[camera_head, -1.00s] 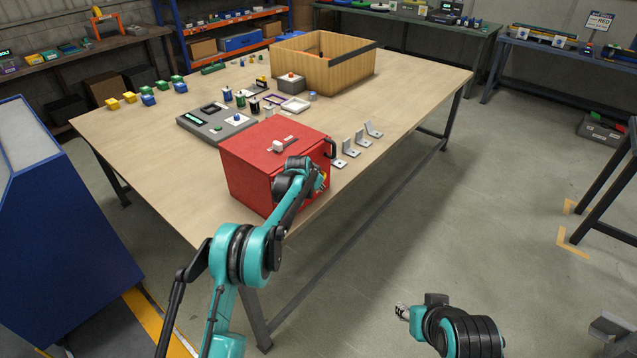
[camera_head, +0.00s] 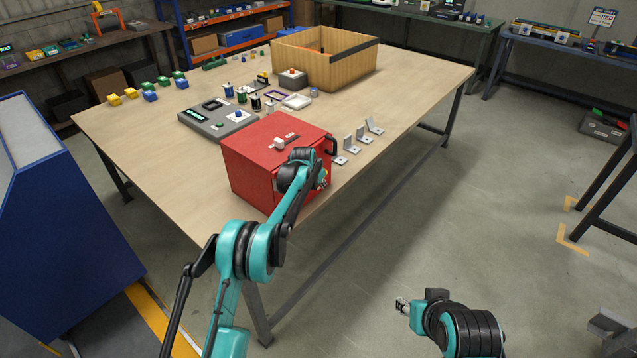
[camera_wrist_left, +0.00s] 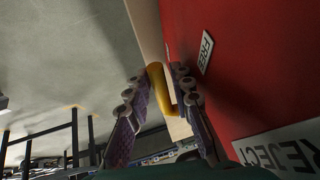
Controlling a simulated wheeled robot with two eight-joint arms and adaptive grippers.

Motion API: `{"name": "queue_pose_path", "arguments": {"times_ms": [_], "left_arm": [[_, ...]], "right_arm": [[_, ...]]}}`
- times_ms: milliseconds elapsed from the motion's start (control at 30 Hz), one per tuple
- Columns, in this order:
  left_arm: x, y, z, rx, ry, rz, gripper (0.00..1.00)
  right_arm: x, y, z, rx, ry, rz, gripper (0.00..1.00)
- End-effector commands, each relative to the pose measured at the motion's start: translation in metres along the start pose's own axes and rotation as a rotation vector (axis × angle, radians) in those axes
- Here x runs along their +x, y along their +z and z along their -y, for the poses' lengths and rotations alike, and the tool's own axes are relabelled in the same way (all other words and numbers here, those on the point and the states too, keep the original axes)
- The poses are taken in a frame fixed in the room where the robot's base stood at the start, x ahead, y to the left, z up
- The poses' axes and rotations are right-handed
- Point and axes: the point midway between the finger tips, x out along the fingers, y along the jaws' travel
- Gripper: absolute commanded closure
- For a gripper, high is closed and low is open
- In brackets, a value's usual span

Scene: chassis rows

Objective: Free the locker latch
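The red locker (camera_head: 245,165) stands at the near edge of the wooden table, with a white-and-grey fitting on top and a black handle at its right side. The yellow latch (camera_wrist_left: 157,88) shows in the left wrist view beside the red locker face (camera_wrist_left: 245,70), near a FREE label (camera_wrist_left: 206,50) and a REJECT label (camera_wrist_left: 285,150). My left gripper (camera_wrist_left: 160,85) is at the locker's front, one finger on each side of the latch; whether it grips it is unclear. My right gripper (camera_head: 402,305) hangs over the floor, away from the table, too small to read.
Several grey metal brackets (camera_head: 363,134) stand right of the locker. A grey panel (camera_head: 217,121) and small parts lie behind it, with a wooden crate (camera_head: 300,68) farther back. A blue cabinet (camera_head: 65,240) stands at left.

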Motion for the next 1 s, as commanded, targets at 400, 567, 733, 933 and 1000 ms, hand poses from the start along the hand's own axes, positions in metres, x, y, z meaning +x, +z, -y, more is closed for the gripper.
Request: {"name": "queue_pose_path", "arguments": {"times_ms": [400, 567, 733, 933, 1000], "left_arm": [[-0.051, 0.000, 0.000, 0.000, 0.000, 0.000, 0.78], [-0.085, 0.000, 0.000, 0.000, 0.000, 0.000, 0.78], [-0.109, 0.000, 0.000, 0.000, 0.000, 0.000, 0.78], [-0.120, 0.000, 0.000, 0.000, 0.000, 0.000, 0.78], [-0.120, 0.000, 0.000, 0.000, 0.000, 0.000, 0.78]], "right_arm": [[0.000, 0.000, 0.000, 0.000, 0.000, 0.000, 0.60], [0.000, 0.000, 0.000, 0.000, 0.000, 0.000, 0.60], [0.000, 0.000, 0.000, 0.000, 0.000, 0.000, 0.60], [0.000, 0.000, 0.000, 0.000, 0.000, 0.000, 0.60], [0.000, 0.000, 0.000, 0.000, 0.000, 0.000, 0.60]]}}
